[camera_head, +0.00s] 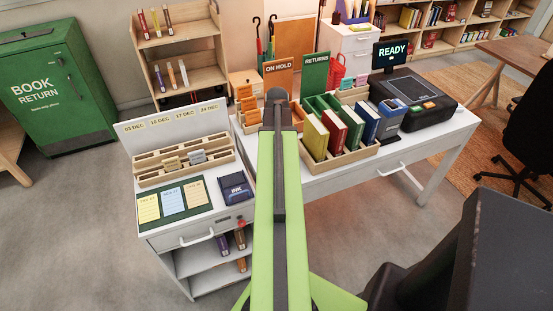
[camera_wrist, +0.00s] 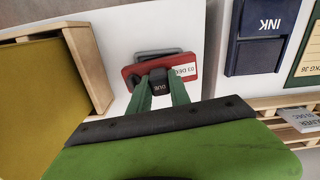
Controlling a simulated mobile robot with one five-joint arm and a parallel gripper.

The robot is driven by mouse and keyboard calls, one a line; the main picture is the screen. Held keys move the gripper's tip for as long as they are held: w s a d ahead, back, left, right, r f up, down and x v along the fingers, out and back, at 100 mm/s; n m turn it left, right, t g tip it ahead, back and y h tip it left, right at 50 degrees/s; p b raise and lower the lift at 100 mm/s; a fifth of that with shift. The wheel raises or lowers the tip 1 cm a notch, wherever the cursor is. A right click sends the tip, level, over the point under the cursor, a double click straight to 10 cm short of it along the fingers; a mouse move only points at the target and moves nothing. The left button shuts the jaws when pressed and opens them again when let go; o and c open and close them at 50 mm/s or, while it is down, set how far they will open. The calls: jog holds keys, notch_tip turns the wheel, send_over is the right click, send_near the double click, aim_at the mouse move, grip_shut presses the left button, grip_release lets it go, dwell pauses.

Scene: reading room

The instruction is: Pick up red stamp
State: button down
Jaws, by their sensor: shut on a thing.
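The red stamp (camera_wrist: 185,68) shows in the wrist view, with a white label reading 03 DEC and a dark grip marked DUE. My gripper (camera_wrist: 160,84) has its two green fingers closed on that dark grip, one on each side. A grey edge (camera_wrist: 150,54) shows just beyond the stamp, over the white top. I cannot tell whether the stamp is clear of the surface. In the head view my green arm reaches forward over the desk and hides the stamp and my fingertips.
The blue INK box (camera_head: 236,187) is left of my arm, beside the card mat (camera_head: 174,203). A wooden slotted rack (camera_head: 185,160) stands behind them. Right of my arm are a crate of books (camera_head: 342,158) and a black machine (camera_head: 415,97). The white desk front (camera_head: 420,155) is clear.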

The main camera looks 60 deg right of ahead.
notch_tip(320, 180, up, 10)
jog(key=p, duration=1)
jog(key=shift+r, duration=0.1)
jog(key=c, duration=1.9)
grip_release()
grip_shut()
